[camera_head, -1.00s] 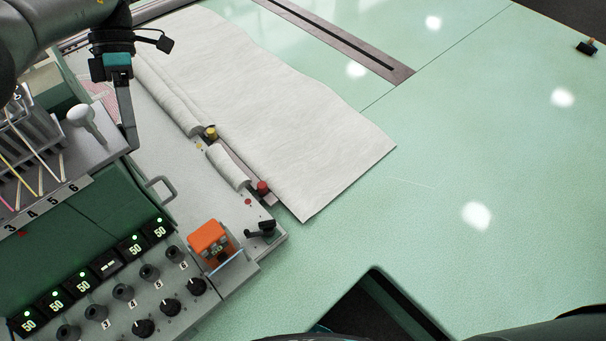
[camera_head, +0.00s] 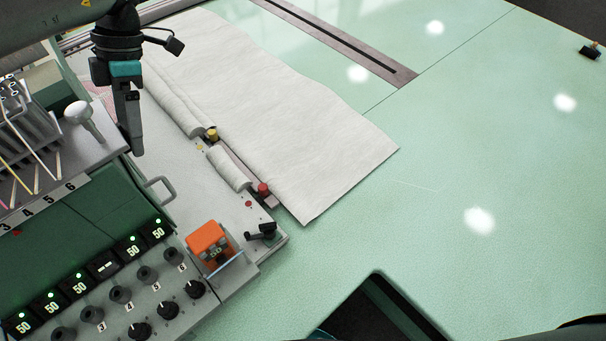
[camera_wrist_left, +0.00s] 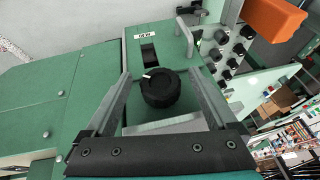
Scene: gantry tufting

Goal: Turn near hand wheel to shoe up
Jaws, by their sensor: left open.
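A round black hand wheel (camera_wrist_left: 160,88) with a white mark on its rim sits on a green housing in the left wrist view. My left gripper (camera_wrist_left: 161,76) is open, with one finger on each side of the wheel. I see gaps between the fingers and the wheel, and cannot tell the depth between them. In the head view my left gripper (camera_head: 136,152) points down beside the grey top of the control console. The wheel is hidden there. No shoe can be made out. My right gripper is not in view.
The green console (camera_head: 90,235) with lit displays and knobs stands at lower left, with a metal handle (camera_head: 160,190) close to my left gripper. An orange block (camera_head: 208,240) sits on its right end.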

